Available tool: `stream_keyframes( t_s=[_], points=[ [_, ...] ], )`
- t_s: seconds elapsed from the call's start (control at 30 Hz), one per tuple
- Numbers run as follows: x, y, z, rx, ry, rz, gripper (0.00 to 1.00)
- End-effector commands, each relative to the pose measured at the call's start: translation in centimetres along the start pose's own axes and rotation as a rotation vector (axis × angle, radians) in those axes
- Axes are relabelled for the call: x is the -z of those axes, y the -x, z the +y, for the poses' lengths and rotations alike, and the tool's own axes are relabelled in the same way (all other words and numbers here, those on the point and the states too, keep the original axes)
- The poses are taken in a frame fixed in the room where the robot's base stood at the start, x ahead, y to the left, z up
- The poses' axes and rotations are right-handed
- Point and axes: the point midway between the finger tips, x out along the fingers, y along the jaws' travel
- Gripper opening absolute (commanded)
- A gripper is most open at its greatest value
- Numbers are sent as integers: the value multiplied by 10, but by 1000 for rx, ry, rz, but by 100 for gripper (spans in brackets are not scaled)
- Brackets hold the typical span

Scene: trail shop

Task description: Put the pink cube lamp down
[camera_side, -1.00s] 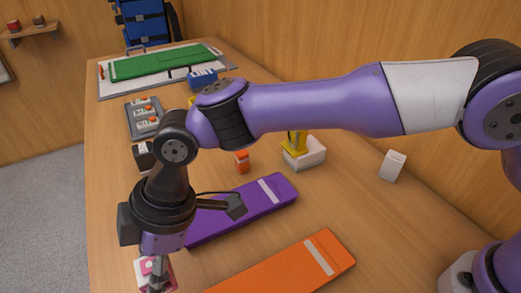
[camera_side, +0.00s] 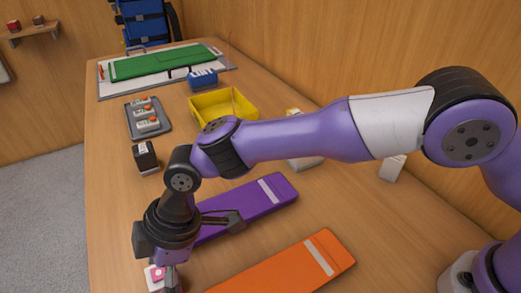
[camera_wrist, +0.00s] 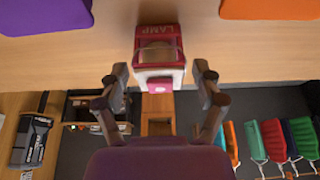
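The pink cube lamp (camera_wrist: 160,48) is pink and white with a LAMP label, shown upside down in the wrist view. In the side view its pink and white side (camera_side: 154,277) shows at the bottom edge, partly hidden by my gripper. My gripper (camera_wrist: 160,75) has one finger on each side of the lamp. Narrow gaps show between the fingers and the lamp, so it looks open around it. In the side view my gripper (camera_side: 171,279) is low at the near left of the table. Contact between lamp and tabletop is hidden.
A purple flat piece (camera_side: 245,207) and an orange one (camera_side: 285,268) lie right of my gripper. A black box (camera_side: 146,157), a grey tray (camera_side: 148,128) and a yellow bin (camera_side: 249,112) stand farther back. Bare wood (camera_side: 112,215) lies to the left.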

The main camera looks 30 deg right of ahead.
Motion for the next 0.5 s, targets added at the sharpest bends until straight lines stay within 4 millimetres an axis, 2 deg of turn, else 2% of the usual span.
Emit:
stream_keyframes(
  t_s=[0.3,0.37,0.5],
  points=[
    [2,3,0,-1,1,2,79],
    [2,9,1,-2,1,3,79],
    [2,35,1,-5,0,4,79]
  ],
)
